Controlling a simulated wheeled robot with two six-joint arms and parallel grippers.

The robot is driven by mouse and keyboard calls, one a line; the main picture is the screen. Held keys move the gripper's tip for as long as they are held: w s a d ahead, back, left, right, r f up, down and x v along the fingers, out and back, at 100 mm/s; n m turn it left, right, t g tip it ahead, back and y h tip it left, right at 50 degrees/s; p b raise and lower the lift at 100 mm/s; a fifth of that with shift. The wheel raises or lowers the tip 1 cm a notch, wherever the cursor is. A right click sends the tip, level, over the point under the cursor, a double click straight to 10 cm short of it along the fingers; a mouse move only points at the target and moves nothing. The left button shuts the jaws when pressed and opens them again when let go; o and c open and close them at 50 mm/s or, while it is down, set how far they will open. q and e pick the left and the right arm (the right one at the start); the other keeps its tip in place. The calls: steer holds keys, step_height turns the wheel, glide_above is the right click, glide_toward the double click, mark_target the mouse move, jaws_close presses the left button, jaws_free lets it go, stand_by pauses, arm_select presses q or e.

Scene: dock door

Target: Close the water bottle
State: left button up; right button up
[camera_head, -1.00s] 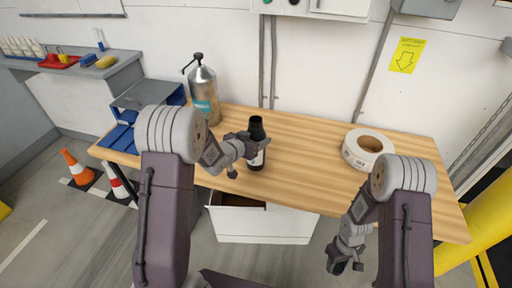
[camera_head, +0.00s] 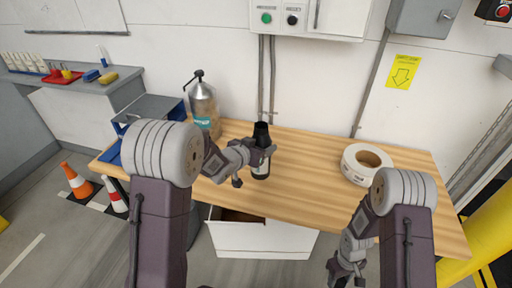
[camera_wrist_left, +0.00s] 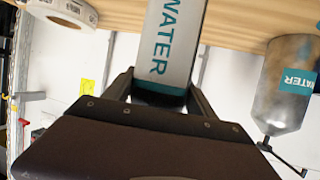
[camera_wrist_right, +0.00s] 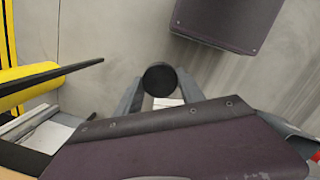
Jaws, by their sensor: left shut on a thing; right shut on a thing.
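The water bottle (camera_head: 260,169), dark with a pale label, is upright over the wooden table. Its side with teal "WATER" lettering shows in the left wrist view (camera_wrist_left: 170,45). My left gripper (camera_head: 262,152) is shut around it, its fingers on either side (camera_wrist_left: 160,90). Whether the bottle's base touches the table I cannot tell. My right gripper (camera_head: 347,277) is low in front of the table's right part, apart from the bottle. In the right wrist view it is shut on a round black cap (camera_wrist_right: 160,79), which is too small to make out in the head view.
A metal pump dispenser (camera_head: 203,103) stands behind the bottle to the left. A white tape roll (camera_head: 352,171) lies on the table (camera_head: 310,150) at the right. A drawer (camera_head: 262,238) stands open below the front edge. The tabletop between bottle and roll is clear.

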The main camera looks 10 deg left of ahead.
arm_select(q)
steer(key=s+d+r, duration=0.3)
steer(key=d+r, duration=0.2)
steer(key=d, duration=0.3)
steer(key=shift+s+d+r, duration=0.2)
steer(key=shift+d+r, duration=0.1)
stand_by(2.3)
steer(key=o, duration=1.1)
jaws_close()
arm_select(e)
steer(key=w+r+m, duration=0.2)
steer(key=r+m, duration=0.1)
steer(key=r, duration=0.9)
steer(key=w+r+m, duration=0.3)
steer(key=r, duration=1)
steer(key=shift+w+a+y, duration=0.2)
steer(key=shift+y, duration=0.1)
arm_select(q)
steer(key=shift+s, duration=0.1)
